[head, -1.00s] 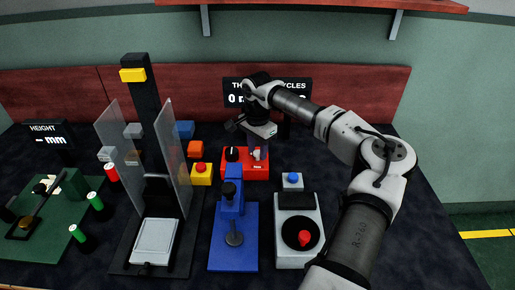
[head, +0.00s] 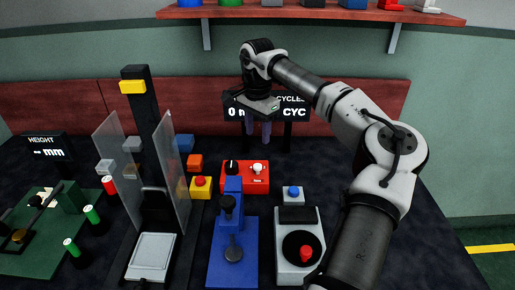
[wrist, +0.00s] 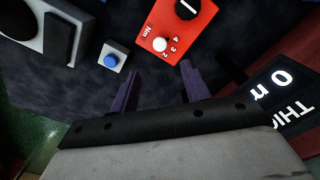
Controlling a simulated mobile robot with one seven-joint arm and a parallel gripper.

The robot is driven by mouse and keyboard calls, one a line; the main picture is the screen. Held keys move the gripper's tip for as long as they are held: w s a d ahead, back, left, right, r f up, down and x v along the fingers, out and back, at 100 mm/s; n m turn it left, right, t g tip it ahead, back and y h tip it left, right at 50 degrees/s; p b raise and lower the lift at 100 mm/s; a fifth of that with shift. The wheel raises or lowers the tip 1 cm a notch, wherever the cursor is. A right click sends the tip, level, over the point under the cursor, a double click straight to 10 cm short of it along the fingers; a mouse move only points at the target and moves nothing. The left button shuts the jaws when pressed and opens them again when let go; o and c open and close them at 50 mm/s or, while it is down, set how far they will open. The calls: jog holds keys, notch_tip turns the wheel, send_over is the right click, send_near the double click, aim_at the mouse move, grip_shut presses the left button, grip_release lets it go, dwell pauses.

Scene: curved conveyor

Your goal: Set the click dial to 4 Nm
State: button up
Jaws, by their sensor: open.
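The red box (head: 246,183) stands at the back middle of the table. It carries a black knob (head: 232,166) with a white line and a white knob (head: 257,168). In the wrist view, the marks 2, 3, 4 and Nm are printed by the white knob (wrist: 160,44); which mark it points at is too small to tell. The black knob (wrist: 188,8) is cut by the top edge there. My gripper (head: 258,136) is above and behind the red box, fingers down. In the wrist view its purple fingers (wrist: 158,84) are apart and empty, clear of the box.
A cycles display (head: 296,112) stands close behind my gripper. In front of the red box are a blue press (head: 233,240) and a grey unit with a red knob (head: 305,253). A yellow box with a red button (head: 200,188) sits to its left. A shelf (head: 330,14) hangs above.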

notch_tip(320, 180, up, 2)
jog(key=shift+r, duration=0.25)
jog(key=shift+r, duration=0.1)
